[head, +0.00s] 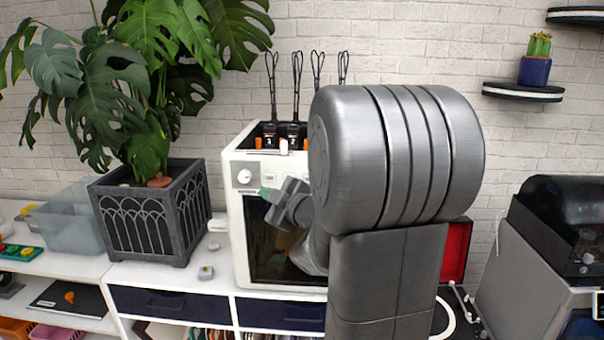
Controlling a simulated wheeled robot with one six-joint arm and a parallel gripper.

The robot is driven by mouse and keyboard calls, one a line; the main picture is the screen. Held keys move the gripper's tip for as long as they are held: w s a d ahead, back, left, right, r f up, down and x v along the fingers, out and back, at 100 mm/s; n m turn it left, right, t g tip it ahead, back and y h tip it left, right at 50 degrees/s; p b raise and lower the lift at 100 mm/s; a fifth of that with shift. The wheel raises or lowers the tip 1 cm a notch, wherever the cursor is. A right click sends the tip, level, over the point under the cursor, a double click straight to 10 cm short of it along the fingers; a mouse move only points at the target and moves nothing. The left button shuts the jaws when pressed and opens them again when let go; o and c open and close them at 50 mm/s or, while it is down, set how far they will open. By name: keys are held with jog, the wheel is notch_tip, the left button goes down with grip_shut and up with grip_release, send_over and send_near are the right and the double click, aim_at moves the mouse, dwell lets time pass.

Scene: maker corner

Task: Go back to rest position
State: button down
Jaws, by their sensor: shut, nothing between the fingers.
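My gripper (275,202) shows in the head view in front of the dark window of a white machine (243,225). It is shut and I see nothing held in it. The arm hides part of the machine and the wall behind. I cannot tell whether the gripper touches the machine's front.
A potted monstera (150,215) stands left of the machine, beside a grey translucent bin (68,222). A small grey block (206,272) lies on the white shelf top (135,275). A black-lidded machine (570,225) stands at right. A cactus (535,70) sits on a wall shelf.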

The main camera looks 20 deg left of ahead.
jog(key=p, duration=0.1)
jog(key=w+p, duration=0.1)
jog(key=shift+w+a+r+p, duration=0.15)
jog(key=shift+a+r+p, duration=0.1)
jog(key=shift+p, duration=0.15)
jog(key=s, duration=0.1)
jog(key=s+d+b, duration=0.1)
jog(key=s, duration=0.1)
jog(key=s+b, duration=0.1)
jog(key=s, duration=0.1)
jog(key=shift+s+d+f, duration=0.1)
jog(key=shift+d+f, duration=0.1)
jog(key=shift+f, duration=0.05)
